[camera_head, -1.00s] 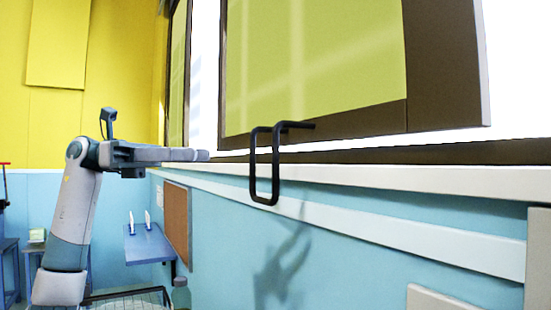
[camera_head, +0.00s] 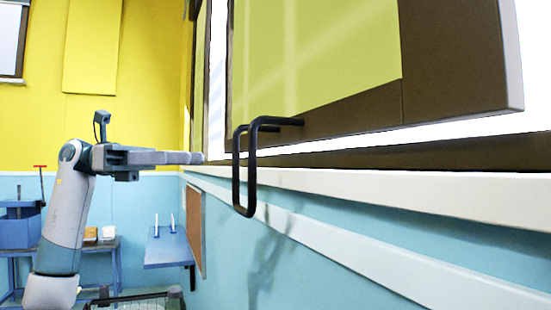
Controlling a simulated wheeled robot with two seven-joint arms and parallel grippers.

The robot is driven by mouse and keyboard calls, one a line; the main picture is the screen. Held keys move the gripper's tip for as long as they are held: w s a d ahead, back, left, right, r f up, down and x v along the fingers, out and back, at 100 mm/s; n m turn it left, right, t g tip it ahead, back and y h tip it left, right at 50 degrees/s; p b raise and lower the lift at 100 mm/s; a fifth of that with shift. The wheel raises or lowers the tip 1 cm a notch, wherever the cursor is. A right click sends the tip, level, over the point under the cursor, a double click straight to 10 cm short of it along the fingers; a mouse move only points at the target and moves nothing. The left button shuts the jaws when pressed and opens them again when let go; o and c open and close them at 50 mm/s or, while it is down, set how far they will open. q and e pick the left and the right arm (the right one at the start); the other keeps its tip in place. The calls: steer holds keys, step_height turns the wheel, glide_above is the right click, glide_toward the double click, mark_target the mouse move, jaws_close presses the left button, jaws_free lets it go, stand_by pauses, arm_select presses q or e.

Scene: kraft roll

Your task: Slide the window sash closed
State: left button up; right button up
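The window sash (camera_head: 440,75) has a brown frame and a yellow-green pane, and it stands out from the window opening on the right. A black U-shaped handle (camera_head: 250,170) sticks out from its lower frame. My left gripper (camera_head: 200,158) points right, left of the handle and apart from it. Its fingers are seen edge-on, so I cannot tell whether they are open or shut. Nothing shows in them. My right gripper is not in view.
A white sill (camera_head: 400,195) runs along the blue wall below the window. A blue shelf (camera_head: 168,248) and a brown board (camera_head: 195,225) are beyond my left arm. A blue bin (camera_head: 20,228) stands on a table at the far left.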

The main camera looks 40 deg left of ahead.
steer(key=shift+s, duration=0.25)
arm_select(q)
steer(key=shift+w+d, duration=0.1)
